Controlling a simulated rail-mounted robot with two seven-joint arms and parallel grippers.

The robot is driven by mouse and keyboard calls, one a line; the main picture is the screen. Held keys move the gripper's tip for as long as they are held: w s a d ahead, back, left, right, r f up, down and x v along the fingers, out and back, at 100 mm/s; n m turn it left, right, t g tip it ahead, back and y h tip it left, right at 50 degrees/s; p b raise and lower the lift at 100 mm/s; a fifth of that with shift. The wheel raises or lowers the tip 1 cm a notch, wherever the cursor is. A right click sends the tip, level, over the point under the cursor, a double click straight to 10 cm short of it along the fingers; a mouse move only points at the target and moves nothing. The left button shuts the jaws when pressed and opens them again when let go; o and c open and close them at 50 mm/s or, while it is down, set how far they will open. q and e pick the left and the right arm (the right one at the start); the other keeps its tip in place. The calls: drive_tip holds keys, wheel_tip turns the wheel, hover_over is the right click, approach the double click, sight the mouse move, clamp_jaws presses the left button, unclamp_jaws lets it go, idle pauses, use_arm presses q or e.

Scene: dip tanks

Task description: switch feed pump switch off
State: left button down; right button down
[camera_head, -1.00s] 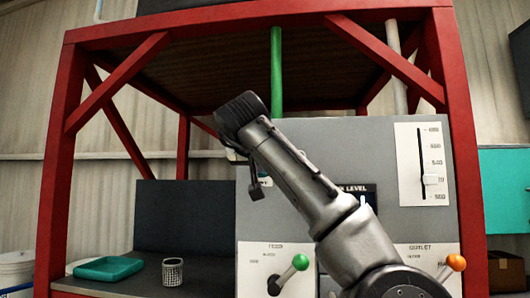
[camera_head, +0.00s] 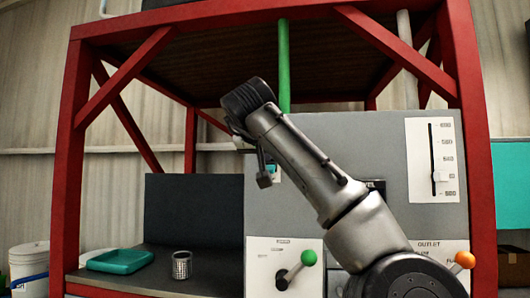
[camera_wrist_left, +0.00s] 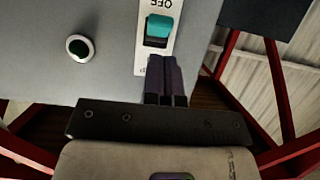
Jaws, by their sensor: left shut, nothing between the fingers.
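The feed pump switch is a teal rocker (camera_wrist_left: 158,28) on a white plate marked OFF, seen large in the wrist view. The OFF lettering appears upside down beside the rocker. I cannot tell which side of the rocker is pressed in. My left gripper (camera_wrist_left: 164,62) is shut and empty, its dark fingertips over the plate's lower end, close to the rocker. I cannot tell whether they touch it. In the head view a bit of teal (camera_head: 272,171) shows behind my left arm, and the fingertips are hard to make out. My right gripper is not in view.
The grey panel (camera_head: 315,135) carries a green-knobbed lever (camera_head: 308,258), an orange-knobbed lever (camera_head: 464,259) and a slider (camera_head: 438,176). A teal tray (camera_head: 120,261) and mesh basket (camera_head: 181,264) stand on the left shelf. Red frame posts (camera_head: 67,170) surround it.

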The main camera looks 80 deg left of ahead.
use_arm(q)
drive_tip(key=v, duration=0.9)
drive_tip(key=shift+d+f, duration=0.25)
drive_tip(key=shift+d, duration=0.25)
drive_tip(key=shift+s, duration=0.1)
